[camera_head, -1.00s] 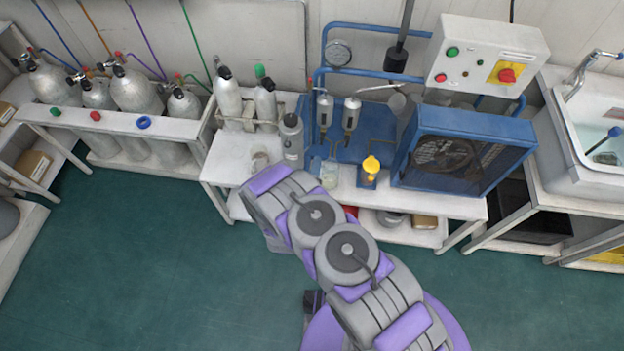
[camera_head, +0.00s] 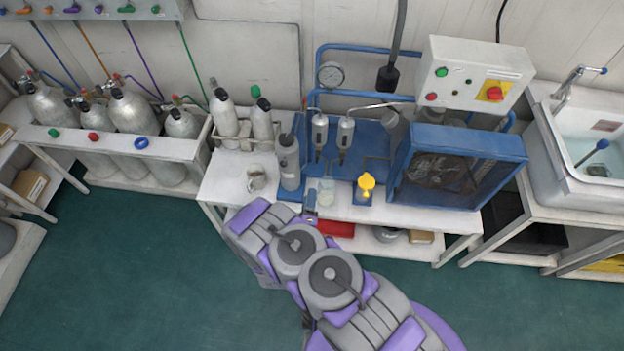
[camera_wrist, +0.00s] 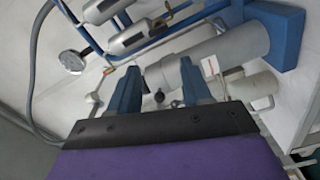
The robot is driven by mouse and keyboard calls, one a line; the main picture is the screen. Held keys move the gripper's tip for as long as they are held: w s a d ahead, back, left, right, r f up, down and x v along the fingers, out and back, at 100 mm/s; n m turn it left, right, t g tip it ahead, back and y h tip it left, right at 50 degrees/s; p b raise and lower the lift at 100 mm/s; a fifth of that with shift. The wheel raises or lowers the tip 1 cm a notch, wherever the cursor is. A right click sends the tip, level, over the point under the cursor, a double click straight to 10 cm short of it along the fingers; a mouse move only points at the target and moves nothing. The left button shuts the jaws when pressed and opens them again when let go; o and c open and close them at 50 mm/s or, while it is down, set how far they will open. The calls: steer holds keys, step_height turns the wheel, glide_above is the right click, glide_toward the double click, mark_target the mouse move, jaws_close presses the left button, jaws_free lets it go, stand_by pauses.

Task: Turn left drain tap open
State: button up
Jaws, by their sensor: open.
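Two silver separator cylinders hang side by side on the blue panel, the left one (camera_head: 319,132) and the right one (camera_head: 345,134). Narrow fittings point down from them; the left drain tap is too small to tell clearly in the head view. In the wrist view a silver cylinder (camera_wrist: 135,38) lies at upper left, with a small brass-coloured fitting (camera_wrist: 111,71) at its lower end. My gripper (camera_wrist: 160,88) is open, its two blue fingers apart, with nothing clearly held. A small dark knob (camera_wrist: 160,97) shows between the fingers. My arm hides most of the gripper in the head view.
A grey canister (camera_head: 289,165) stands left of the cylinders and appears close beyond my right finger in the wrist view (camera_wrist: 230,50). A beaker (camera_head: 326,191), a yellow-topped item (camera_head: 365,186) and a white mug (camera_head: 257,177) stand on the bench (camera_head: 225,180).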

steer(key=shift+d+r+m+p, duration=0.1)
steer(key=shift+r+m+p, duration=0.15)
steer(key=shift+m, duration=0.3)
steer(key=shift+r+m+p, duration=0.1)
steer(key=shift+m+p, duration=0.15)
steer(key=shift+m, duration=0.3)
steer(key=shift+c, duration=0.6)
steer(key=m, duration=1.3)
glide_toward(317, 159)
steer(key=w+b, duration=0.1)
steer(key=w, duration=0.8)
steer(key=shift+w+d, duration=0.1)
steer(key=shift+w, duration=0.05)
steer(key=shift+c, duration=0.5)
jaws_close()
